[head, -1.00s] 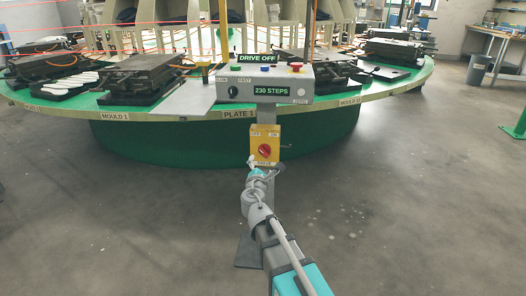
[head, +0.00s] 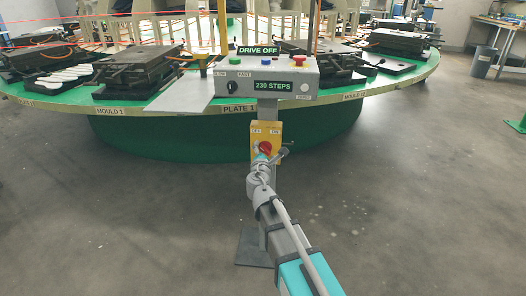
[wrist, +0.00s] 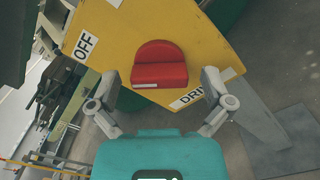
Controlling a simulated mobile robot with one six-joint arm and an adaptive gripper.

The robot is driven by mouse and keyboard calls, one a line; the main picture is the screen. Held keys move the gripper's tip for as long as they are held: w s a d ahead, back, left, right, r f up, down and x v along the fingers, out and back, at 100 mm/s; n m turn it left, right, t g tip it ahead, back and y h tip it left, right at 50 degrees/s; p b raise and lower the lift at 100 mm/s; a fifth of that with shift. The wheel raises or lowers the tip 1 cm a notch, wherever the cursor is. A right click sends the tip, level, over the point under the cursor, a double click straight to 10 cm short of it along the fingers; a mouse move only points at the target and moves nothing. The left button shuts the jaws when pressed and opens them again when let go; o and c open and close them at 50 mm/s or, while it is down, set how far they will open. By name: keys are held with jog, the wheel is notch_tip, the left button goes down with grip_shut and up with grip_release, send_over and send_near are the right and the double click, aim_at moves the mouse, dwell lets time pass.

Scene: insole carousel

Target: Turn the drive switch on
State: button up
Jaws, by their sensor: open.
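The drive switch is a red knob (head: 265,147) on a yellow box (head: 258,128), mounted on a post below the grey control panel. In the wrist view, the red knob (wrist: 160,68) fills the middle of the yellow plate (wrist: 120,35). A label there reads OFF at left, and a partly hidden DRIVE label is at lower right. My gripper (head: 262,160) is just in front of the box and covers its lower part. In the wrist view its fingers (wrist: 160,87) are spread wide to either side of the knob, with nothing held. A sign (head: 258,50) reads DRIVE OFF.
The grey control panel (head: 230,70) has a black dial, several coloured buttons and a 230 STEPS display. Behind it is the green carousel (head: 130,130) with black moulds. The floor (head: 400,190) is open on both sides; a bin (head: 482,62) stands far right.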

jog(key=c, duration=1)
jog(key=shift+a, duration=0.15)
jog(key=shift+c, duration=0.5)
jog(key=shift+m, duration=0.5)
jog(key=m, duration=1.7)
